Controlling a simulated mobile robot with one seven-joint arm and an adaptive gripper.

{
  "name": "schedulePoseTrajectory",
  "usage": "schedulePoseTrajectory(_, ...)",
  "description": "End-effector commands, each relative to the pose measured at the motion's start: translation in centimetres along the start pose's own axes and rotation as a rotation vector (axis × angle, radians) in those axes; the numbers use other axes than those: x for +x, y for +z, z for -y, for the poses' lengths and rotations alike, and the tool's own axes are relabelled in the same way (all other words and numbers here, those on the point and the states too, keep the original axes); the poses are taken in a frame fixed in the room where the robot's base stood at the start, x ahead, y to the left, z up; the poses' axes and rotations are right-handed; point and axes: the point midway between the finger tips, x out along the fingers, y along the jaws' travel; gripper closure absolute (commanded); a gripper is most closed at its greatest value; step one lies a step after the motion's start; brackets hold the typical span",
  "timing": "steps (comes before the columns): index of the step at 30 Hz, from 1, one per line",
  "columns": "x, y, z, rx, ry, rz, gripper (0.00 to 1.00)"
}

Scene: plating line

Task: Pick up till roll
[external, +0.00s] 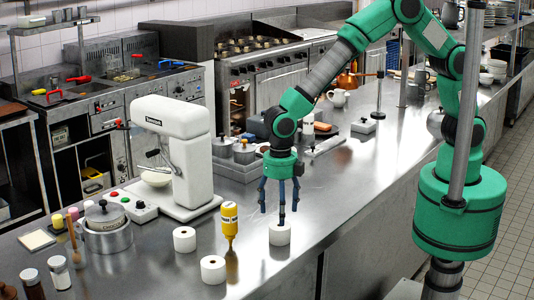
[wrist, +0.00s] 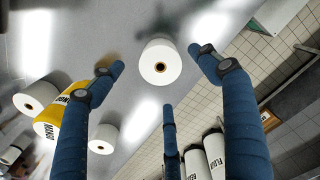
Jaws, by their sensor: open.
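A white till roll (external: 279,236) stands on end on the steel counter (external: 330,195) near its front edge. My three-fingered gripper (external: 280,208) is open and empty just above this roll, pointing down. One finger overlaps the roll's top in the external view, and I cannot tell whether it touches. In the wrist view the roll (wrist: 152,66) lies between the spread fingers (wrist: 160,74), its dark core hole facing the camera. Two more till rolls stand to the left, one behind (external: 184,240) and one nearer the front (external: 213,270).
A yellow bottle (external: 229,222) stands close to the left of my gripper. A white stand mixer (external: 175,155) is behind it. A lidded pot (external: 106,225) and several small jars stand at the left. The counter right of the roll is mostly clear.

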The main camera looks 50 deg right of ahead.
Motion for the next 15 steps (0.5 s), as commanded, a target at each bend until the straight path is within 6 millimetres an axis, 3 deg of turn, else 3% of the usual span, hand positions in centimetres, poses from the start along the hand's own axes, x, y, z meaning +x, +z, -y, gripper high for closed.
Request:
schedulePoseTrajectory(5,1.36,0.02,-0.05,0.000,0.002,0.000,0.24)
schedulePoseTrajectory(15,1.51,0.02,-0.06,0.000,0.002,0.001,0.24)
